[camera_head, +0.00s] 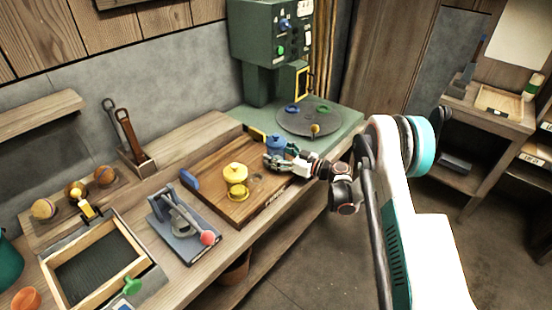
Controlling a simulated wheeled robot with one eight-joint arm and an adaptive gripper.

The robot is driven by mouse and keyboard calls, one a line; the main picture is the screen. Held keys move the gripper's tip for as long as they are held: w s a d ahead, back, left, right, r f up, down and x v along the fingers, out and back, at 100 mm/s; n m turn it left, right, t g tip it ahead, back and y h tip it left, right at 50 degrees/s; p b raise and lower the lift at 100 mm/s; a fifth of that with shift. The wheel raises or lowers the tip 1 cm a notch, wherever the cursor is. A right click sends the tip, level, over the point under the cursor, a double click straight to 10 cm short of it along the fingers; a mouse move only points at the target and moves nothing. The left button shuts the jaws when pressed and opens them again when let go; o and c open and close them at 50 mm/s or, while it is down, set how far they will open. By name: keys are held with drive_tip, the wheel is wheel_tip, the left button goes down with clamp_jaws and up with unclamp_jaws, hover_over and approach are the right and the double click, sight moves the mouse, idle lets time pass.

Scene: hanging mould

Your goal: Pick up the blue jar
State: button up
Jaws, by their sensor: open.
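The blue jar (275,144) stands upright near the far right corner of a brown wooden board (212,168) on the workbench. My gripper (272,160) is open, at the near side of the blue jar. Its fingers point left and overlap the jar's lower part in this view. I cannot tell whether they touch the jar or stand around it. A yellow jar (235,174) stands on the same board to the left of my gripper.
A green machine (270,45) with a round grey plate (309,120) stands behind the board. A lever press (185,220) with a red knob and a framed screen (95,262) lie to the left. My arm extends in from the right over open floor.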

drive_tip(key=c, duration=1.4)
drive_tip(key=shift+c, duration=0.2)
drive_tip(key=shift+r, duration=0.15)
wheel_tip(320, 180, up, 20)
drive_tip(key=p, duration=0.7)
drive_tip(key=s+d+r+p, duration=0.3)
drive_tip(key=d+r, duration=0.1)
drive_tip(key=r, duration=0.3)
drive_tip(key=shift+s+d+r, duration=0.35)
drive_tip(key=shift+d+r, duration=0.05)
